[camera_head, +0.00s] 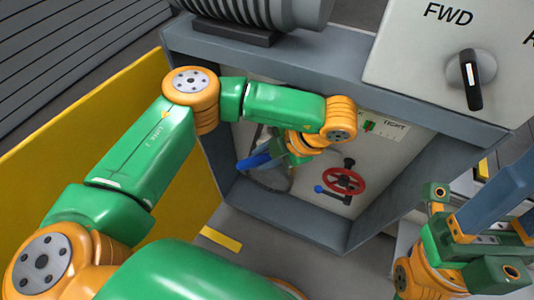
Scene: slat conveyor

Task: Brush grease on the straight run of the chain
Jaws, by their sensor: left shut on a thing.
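The gripper and wrist hide much of that area, so I cannot tell whether the brush touches the chain. My right gripper (510,200) is at the right edge, partly cut off, away from the opening.
A red handwheel (344,181) and a blue-knobbed lever (320,189) are on the pale panel right of my left gripper. A control box (445,50) with a black FWD knob (470,80) stands upper right. A yellow panel (185,205) borders the left. A grey motor (260,12) sits above.

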